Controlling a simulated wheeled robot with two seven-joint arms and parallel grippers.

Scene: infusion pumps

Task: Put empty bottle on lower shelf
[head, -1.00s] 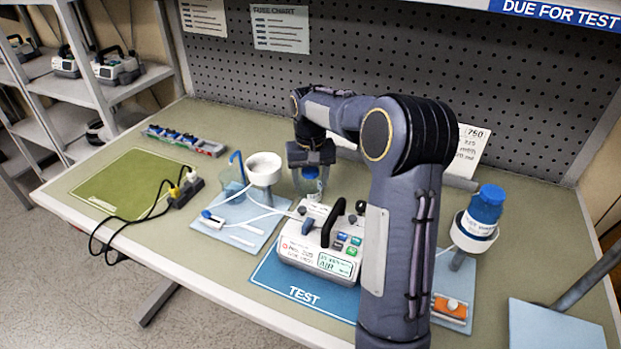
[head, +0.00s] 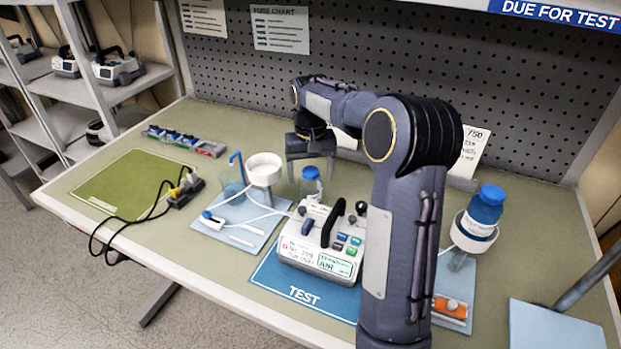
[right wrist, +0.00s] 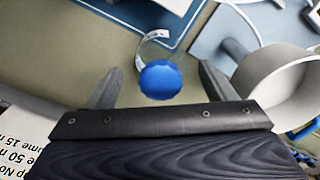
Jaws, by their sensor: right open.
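A clear bottle with a blue cap (head: 311,186) stands upright on the bench behind the pump; it looks empty. In the right wrist view, its blue cap (right wrist: 160,80) shows between the finger ends. My right gripper (head: 311,170) is open, above and slightly behind the bottle, holding nothing. A rack with shelves stands at the far left; its upper shelf (head: 150,80) holds pumps, and a lower shelf (head: 65,122) shows partly. My left gripper is not in view.
A white pump (head: 320,245) sits on the blue TEST mat in front of the bottle. A white cup on a stand (head: 264,168) is close left of it. A blue-filled bottle (head: 485,210) sits in a holder at right.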

